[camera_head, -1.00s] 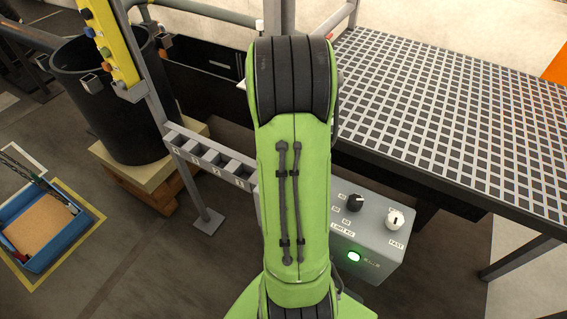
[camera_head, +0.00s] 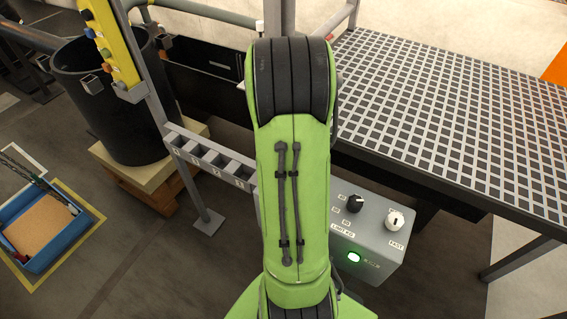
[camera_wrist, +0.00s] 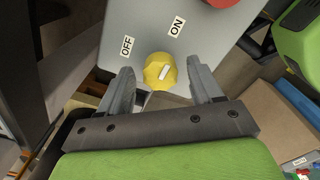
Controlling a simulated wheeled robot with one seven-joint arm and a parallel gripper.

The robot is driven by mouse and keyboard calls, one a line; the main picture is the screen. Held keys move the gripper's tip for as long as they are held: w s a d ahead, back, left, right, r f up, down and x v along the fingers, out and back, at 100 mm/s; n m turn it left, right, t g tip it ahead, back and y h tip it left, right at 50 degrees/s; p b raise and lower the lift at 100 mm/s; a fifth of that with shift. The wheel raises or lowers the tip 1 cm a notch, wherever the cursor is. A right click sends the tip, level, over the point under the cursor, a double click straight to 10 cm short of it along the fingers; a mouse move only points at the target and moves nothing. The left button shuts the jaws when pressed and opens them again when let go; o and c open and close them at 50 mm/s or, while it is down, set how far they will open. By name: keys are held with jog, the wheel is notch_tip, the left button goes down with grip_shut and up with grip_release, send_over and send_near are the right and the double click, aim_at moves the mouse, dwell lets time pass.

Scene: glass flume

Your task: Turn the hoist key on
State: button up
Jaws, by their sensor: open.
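The hoist key is a yellow round knob (camera_wrist: 160,71) with a pale pointer bar, on a grey panel (camera_wrist: 147,30) in the wrist view. The panel carries an OFF label to the knob's upper left and an ON label to its upper right. The pointer bar is tilted, its upper end leaning right, toward the ON side. My gripper (camera_wrist: 161,82) is open, with one finger on each side of the knob and visible gaps between. In the head view my green arm hides the knob and gripper.
A red button (camera_wrist: 222,2) sits at the panel's upper edge. In the head view a grey control box (camera_head: 370,235) with dials stands right of my arm, beside a grated platform (camera_head: 450,110). A black bin (camera_head: 120,110) and a blue tray (camera_head: 45,225) are at left.

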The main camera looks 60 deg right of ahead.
notch_tip(320, 180, up, 16)
jog(key=p, duration=0.5)
jog(key=shift+f, duration=0.15)
